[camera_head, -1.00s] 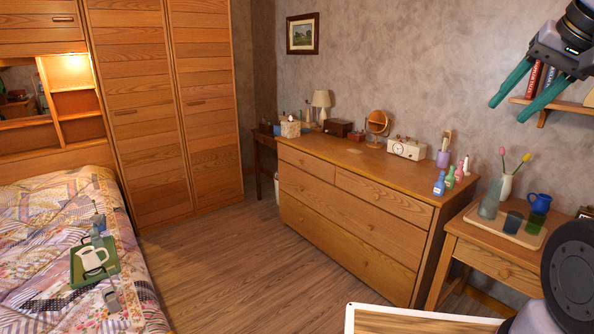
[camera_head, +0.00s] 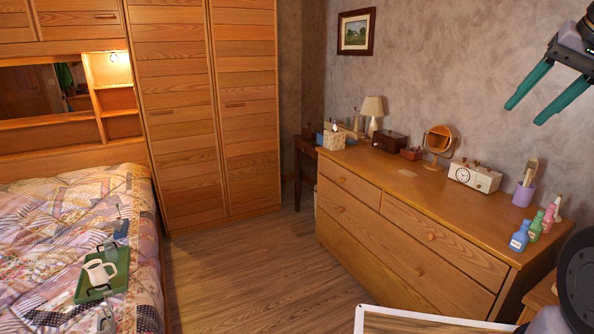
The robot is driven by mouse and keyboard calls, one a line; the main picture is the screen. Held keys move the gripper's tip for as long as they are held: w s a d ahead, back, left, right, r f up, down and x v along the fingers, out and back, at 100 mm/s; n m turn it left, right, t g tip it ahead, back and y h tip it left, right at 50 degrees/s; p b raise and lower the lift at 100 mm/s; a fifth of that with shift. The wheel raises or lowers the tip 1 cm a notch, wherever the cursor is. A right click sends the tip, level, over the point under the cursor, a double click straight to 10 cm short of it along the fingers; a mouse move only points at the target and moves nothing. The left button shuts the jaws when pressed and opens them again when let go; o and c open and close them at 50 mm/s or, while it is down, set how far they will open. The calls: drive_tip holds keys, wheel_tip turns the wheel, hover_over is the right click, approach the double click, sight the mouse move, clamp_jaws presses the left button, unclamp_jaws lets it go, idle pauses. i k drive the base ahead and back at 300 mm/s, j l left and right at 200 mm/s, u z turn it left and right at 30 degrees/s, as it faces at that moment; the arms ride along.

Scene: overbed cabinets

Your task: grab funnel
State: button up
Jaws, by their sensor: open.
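I cannot make out a funnel in the head view. My gripper (camera_head: 523,112) is at the upper right, in front of the wall. Its two teal fingers are spread apart, with nothing between them. It is well apart from the dresser (camera_head: 400,235) and the bed.
The dresser top holds a lamp (camera_head: 372,112), a tissue box (camera_head: 334,138), a round mirror (camera_head: 438,142), a clock (camera_head: 474,177) and small bottles (camera_head: 520,236). A green tray (camera_head: 118,276) with a white mug (camera_head: 98,271) lies on the bed (camera_head: 60,215). Wooden floor (camera_head: 245,270) between them is clear.

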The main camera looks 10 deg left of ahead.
sight(117, 225)
drive_tip(key=i+j+u, duration=0.15)
drive_tip(key=i+u, duration=0.6)
drive_tip(key=i, duration=0.15)
drive_tip(key=i+l+u, duration=0.15)
drive_tip(key=i+u, duration=0.4)
drive_tip(key=i, duration=0.3)
drive_tip(key=i+u, duration=0.2)
drive_tip(key=i, duration=0.35)
drive_tip(key=i+l+u, duration=0.2)
drive_tip(key=i, duration=0.3)
drive_tip(key=i+l+u, duration=0.2)
drive_tip(key=i, duration=0.3)
drive_tip(key=i+l+u, duration=0.2)
drive_tip(key=i, duration=0.3)
